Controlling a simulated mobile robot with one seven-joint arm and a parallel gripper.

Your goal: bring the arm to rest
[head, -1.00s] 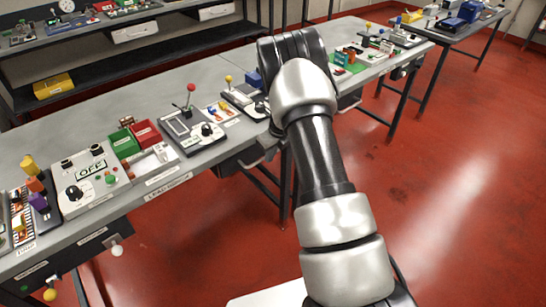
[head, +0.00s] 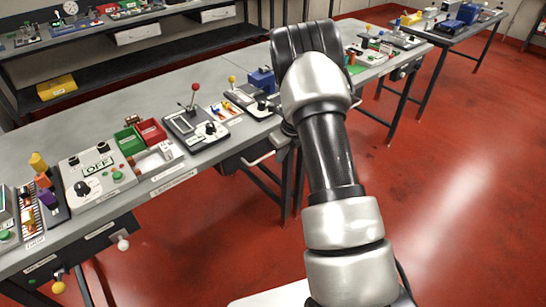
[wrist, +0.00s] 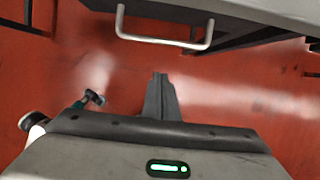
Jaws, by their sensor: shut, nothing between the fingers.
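My arm rises from the lower right of the head view and bends at the top, over the near edge of the long grey workbench (head: 232,148). My gripper is hidden behind the arm in the head view. In the wrist view my gripper (wrist: 160,78) shows as two dark fingers pressed together, shut and empty. The fingers stand out over the red floor, below a grey drawer handle (wrist: 165,42) and apart from it.
The bench bears an OFF panel (head: 95,172), red and green bins (head: 152,131) and a red-knobbed lever box (head: 192,122). A shelf with a yellow box (head: 56,87) stands behind. The red floor (head: 450,200) at right is clear.

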